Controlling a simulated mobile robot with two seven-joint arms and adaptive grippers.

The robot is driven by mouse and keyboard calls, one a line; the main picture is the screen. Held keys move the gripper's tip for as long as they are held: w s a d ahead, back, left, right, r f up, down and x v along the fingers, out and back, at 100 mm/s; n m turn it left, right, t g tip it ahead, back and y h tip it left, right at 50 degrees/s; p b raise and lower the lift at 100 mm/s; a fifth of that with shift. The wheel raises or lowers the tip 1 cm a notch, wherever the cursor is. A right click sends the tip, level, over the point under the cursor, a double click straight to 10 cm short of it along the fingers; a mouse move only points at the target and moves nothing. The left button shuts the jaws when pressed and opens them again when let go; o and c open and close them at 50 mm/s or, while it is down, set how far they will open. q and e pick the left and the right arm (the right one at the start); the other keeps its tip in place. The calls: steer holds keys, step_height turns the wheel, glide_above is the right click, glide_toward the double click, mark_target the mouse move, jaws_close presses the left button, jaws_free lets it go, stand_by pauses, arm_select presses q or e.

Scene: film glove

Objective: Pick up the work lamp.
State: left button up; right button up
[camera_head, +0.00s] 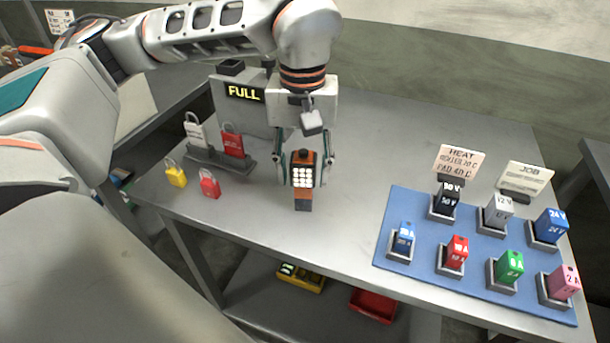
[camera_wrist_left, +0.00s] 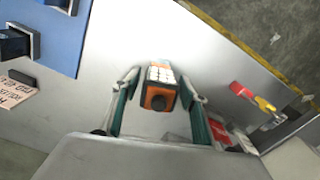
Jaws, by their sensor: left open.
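The work lamp (camera_head: 303,174) is a small orange and black block with a lit grid of white lights. It stands on the grey bench near its middle. My left gripper (camera_head: 304,168) reaches down over it from above, with one finger on each side of the lamp. In the left wrist view the lamp (camera_wrist_left: 160,88) lies between the two open fingers of my left gripper (camera_wrist_left: 158,95), with a gap on each side. The lamp's lower part shows below the fingers in the head view. My right gripper is not in view.
A blue mat (camera_head: 428,262) with several coloured blocks in holders lies to the right. A stand (camera_head: 222,162) with white and red padlocks is left of the lamp, with a yellow padlock (camera_head: 176,173) and a red padlock (camera_head: 209,184) before it. A FULL sign (camera_head: 244,93) stands behind.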

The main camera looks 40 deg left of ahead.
mark_target(303, 188)
arm_select(q)
step_height(303, 188, down, 5)
steer(key=shift+w+a+r+b, duration=0.1)
steer(key=shift+w+b, duration=0.05)
steer(key=shift+b, duration=0.15)
jaws_close()
